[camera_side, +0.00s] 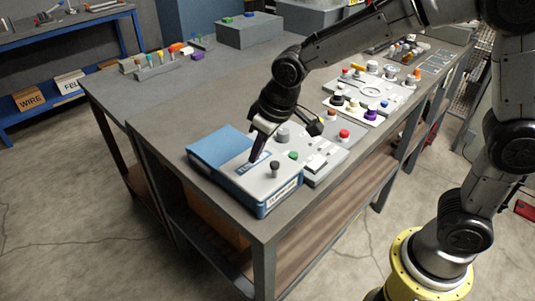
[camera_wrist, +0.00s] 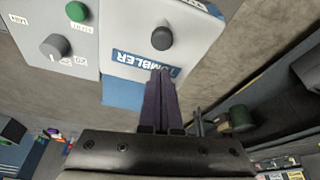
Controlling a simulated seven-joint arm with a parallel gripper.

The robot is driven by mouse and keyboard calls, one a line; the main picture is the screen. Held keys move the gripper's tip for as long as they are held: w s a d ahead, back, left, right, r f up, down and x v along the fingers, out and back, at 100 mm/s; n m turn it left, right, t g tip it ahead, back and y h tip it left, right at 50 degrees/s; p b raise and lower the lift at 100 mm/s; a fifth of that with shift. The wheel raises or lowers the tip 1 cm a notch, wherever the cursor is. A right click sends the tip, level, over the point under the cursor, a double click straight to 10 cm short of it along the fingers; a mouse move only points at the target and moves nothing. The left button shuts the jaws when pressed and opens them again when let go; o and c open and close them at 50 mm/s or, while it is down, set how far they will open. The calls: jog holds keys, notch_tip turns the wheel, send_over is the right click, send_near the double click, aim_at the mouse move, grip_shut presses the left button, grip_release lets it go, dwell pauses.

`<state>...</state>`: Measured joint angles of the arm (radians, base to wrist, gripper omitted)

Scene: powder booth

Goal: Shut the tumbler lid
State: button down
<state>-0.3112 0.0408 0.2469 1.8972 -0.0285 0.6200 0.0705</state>
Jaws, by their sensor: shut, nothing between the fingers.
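The tumbler is a blue box (camera_side: 259,205) at the table's near corner. Its top has a light grey panel (camera_side: 244,178) with a dark knob (camera_side: 275,168) and a blue label, which reads TUMBLER in the wrist view (camera_wrist: 147,63). A plain blue section (camera_side: 215,147) lies at the panel's left. I see no raised lid and cannot tell which part is the lid. My gripper (camera_side: 254,162) is shut and empty, its dark fingers pointing down at the label. In the wrist view the fingertips (camera_wrist: 160,73) overlap the label, just beside the knob (camera_wrist: 162,38); contact is unclear.
A grey control panel (camera_side: 322,163) with a green button (camera_side: 293,155) and a grey dial (camera_side: 282,134) adjoins the tumbler. More panels with coloured knobs (camera_side: 352,107) stand farther back. Small coloured items (camera_side: 160,57) are at the back left. The tabletop (camera_side: 200,98) between is clear.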

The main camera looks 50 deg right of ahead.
aim_at(266, 173)
jog(key=s+d+r+m+t, duration=0.1)
jog(key=s+d+r, duration=0.1)
jog(key=r, duration=0.5)
jog(key=s+d+r+t, duration=0.1)
jog(key=s+d+r, duration=0.2)
jog(key=r, duration=0.4)
jog(key=s+d+f+m, duration=0.1)
jog(key=s+d+f, duration=0.2)
jog(key=s, duration=0.6)
jog(key=s+d+f+m+h, duration=0.1)
jog(key=s+d+f, duration=0.3)
jog(key=s, duration=0.5)
jog(key=shift+d, duration=0.15)
jog(key=shift+s, duration=0.1)
